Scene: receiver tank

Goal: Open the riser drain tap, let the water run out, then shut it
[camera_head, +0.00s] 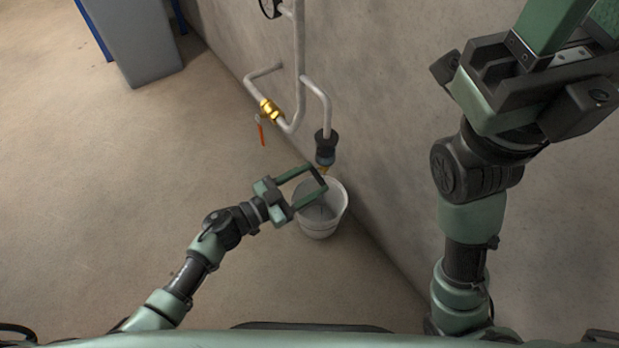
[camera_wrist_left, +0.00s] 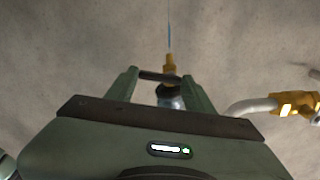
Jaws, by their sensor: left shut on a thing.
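The riser drain tap (camera_head: 323,170) is a small brass tap under a black fitting at the lower end of the white pipe. It also shows in the left wrist view (camera_wrist_left: 169,68), where a thin bluish stream of water runs from its outlet. My left gripper (camera_head: 319,182) is at the tap, over the bucket, and its fingertips (camera_wrist_left: 159,77) are shut on the tap's handle, which they mostly hide. A white bucket (camera_head: 319,226) stands on the floor below the tap, against the wall. My right gripper is raised at the upper right; its fingertips run out of frame.
A brass valve (camera_head: 269,109) with a red lever (camera_head: 262,133) sits on the pipe left of the tap. A gauge (camera_head: 270,7) is at the top. A grey cabinet (camera_head: 137,42) with blue posts stands at the upper left. The floor at left is clear.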

